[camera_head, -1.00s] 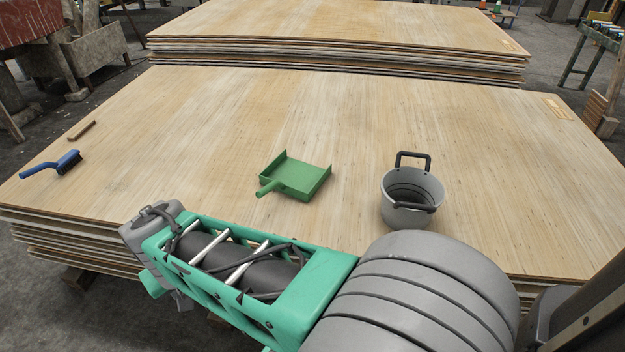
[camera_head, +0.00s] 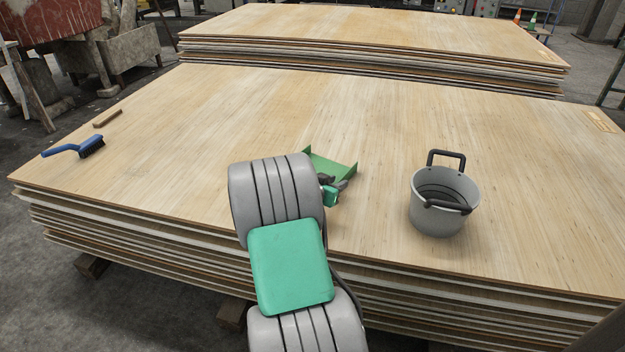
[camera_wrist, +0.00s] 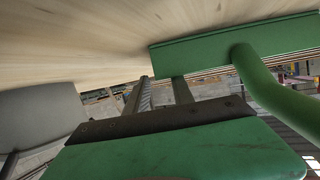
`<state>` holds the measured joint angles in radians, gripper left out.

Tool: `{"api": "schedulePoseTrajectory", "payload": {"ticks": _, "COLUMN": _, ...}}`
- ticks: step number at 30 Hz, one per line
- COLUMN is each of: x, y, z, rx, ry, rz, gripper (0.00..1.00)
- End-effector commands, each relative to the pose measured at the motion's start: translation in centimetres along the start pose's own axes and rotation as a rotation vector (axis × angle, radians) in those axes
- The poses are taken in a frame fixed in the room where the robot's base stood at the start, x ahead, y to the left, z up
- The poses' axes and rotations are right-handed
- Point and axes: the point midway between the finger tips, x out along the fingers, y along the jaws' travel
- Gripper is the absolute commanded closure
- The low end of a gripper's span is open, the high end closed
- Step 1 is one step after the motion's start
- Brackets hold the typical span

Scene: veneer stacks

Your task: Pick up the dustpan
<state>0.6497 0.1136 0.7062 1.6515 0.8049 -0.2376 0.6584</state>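The green dustpan (camera_head: 335,168) lies on the front veneer stack. In the head view my arm hides its handle and near part. My gripper (camera_head: 341,183), small and dark there, is at the dustpan's near side. In the wrist view the dustpan's green wall (camera_wrist: 225,45) is at the upper right, with its round handle (camera_wrist: 268,85) running down the right side. My gripper's two fingers (camera_wrist: 161,92) are apart with a gap between them. The handle is to the right of both fingers, and nothing shows between them.
A grey bucket (camera_head: 445,208) with dark handles stands right of the dustpan; a grey shape (camera_wrist: 38,115) shows left in the wrist view. A blue brush (camera_head: 78,148) and wooden block (camera_head: 107,118) lie at the left. The front stack's top (camera_head: 230,110) is mostly clear; another stack (camera_head: 370,35) is behind.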

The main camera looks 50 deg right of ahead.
Motion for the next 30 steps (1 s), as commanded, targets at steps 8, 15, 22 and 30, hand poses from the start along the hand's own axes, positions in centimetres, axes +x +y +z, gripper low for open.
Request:
{"api": "schedulePoseTrajectory", "payload": {"ticks": 8, "x": 3.9, "y": 0.0, "z": 0.1, "rx": -0.001, "ry": 0.0, "rz": 0.0, "gripper": 0.71}}
{"api": "schedulePoseTrajectory", "payload": {"ticks": 15, "x": 3.8, "y": -0.1, "z": 0.0, "rx": -0.001, "ry": -0.001, "rz": -0.001, "gripper": 0.77}}
{"api": "schedulePoseTrajectory", "payload": {"ticks": 22, "x": 3.8, "y": -0.1, "z": 0.0, "rx": -0.001, "ry": -0.001, "rz": -0.001, "gripper": 0.95}}
{"api": "schedulePoseTrajectory", "payload": {"ticks": 30, "x": 3.8, "y": -0.1, "z": 0.0, "rx": -0.001, "ry": -0.001, "rz": -0.001, "gripper": 1.0}}
